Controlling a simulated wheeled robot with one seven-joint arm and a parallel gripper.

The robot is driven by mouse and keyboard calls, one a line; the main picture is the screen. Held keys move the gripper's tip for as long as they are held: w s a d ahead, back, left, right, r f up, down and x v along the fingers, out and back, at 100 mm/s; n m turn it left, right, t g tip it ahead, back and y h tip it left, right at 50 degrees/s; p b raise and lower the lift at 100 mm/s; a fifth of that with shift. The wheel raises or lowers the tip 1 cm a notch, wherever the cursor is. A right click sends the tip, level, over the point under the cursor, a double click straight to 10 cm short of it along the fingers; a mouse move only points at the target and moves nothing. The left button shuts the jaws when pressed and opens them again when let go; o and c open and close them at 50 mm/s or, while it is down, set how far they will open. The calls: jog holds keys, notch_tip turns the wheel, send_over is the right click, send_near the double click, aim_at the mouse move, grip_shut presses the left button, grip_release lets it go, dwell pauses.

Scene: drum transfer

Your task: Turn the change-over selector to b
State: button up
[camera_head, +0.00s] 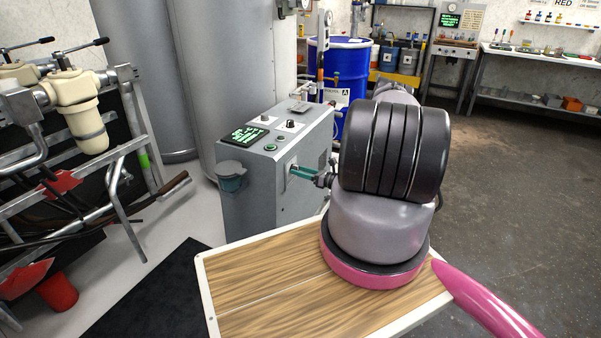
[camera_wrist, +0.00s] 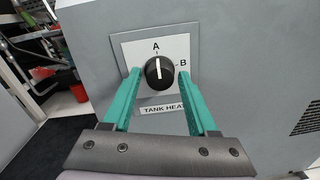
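A black round selector knob (camera_wrist: 159,72) sits on a white plate marked A at the top and B at the right. Its white pointer line stands nearly upright, toward A. A label below, partly covered, reads "TANK HEA". My gripper (camera_wrist: 160,75) has its two green fingers apart, one on each side of the knob; I cannot tell whether they touch it. In the head view my gripper (camera_head: 303,173) reaches the side of the grey cabinet (camera_head: 255,200), where the knob itself is hard to make out.
The cabinet top carries a lit green screen (camera_head: 244,136), small knobs (camera_head: 291,124) on white plates and green buttons. I cannot read those plates. A grey-green cup (camera_head: 231,175) hangs on the cabinet's left face. A pipe rack (camera_head: 120,150) stands left; a blue drum (camera_head: 345,75) stands behind.

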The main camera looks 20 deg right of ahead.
grip_shut()
jog(key=shift+m, duration=0.3)
jog(key=shift+d+m+g, duration=0.1)
jog(key=shift+m+g, duration=0.3)
jog(key=shift+m, duration=7.1)
jog(key=shift+o, duration=2.1)
grip_release()
